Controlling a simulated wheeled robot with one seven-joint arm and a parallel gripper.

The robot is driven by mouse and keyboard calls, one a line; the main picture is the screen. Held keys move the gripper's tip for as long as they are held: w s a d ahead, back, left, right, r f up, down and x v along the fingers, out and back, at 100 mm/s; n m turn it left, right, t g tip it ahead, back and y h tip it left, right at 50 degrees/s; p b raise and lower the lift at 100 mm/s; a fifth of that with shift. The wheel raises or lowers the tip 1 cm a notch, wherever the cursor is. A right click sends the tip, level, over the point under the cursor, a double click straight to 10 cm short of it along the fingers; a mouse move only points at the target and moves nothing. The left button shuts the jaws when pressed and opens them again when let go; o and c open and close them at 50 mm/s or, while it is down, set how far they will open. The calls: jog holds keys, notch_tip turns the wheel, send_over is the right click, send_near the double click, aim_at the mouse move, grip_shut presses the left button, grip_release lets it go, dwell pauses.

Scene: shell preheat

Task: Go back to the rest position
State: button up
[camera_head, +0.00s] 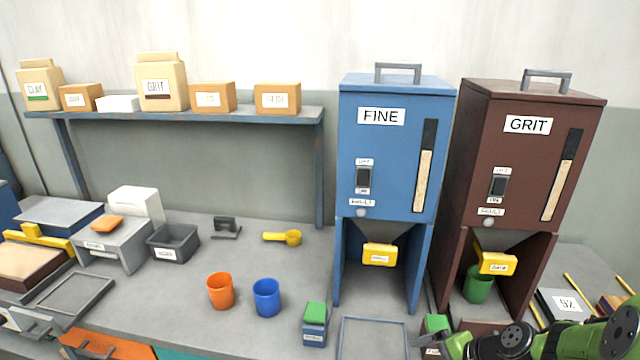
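Part of my green and black arm shows at the bottom right corner, in front of the brown GRIT dispenser (530,130). An orange cup (220,291) and a blue cup (266,298) stand upright on the bench left of the FINE dispenser.
A yellow scoop (283,238), a dark grey bin (173,242) and a scale (112,245) are on the bench (200,340). A blue block with a green top (315,325) stands near the front edge. A shelf (225,114) with bags and boxes is behind.

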jog(key=s+a+r+n+h+p, duration=0.1)
jog(key=s+a+r+n, duration=0.2)
jog(key=s+r, duration=0.3)
jog(key=s+a+r+n+h, duration=0.2)
jog(key=s+a+r+n, duration=0.1)
jog(key=s+r+n, duration=0.2)
jog(key=s+a+r+n+h+p, duration=0.1)
jog(key=s+a+r+n+h, duration=0.1)
jog(key=s+a+r+n, duration=0.2)
jog(key=s+r+n, duration=0.1)
jog(key=s+r, duration=0.2)
jog(key=r, duration=0.1)
jog(key=shift+s+r+t+p, duration=0.15)
jog(key=shift+s+t+p, duration=0.15)
jog(key=shift+s, duration=0.1)
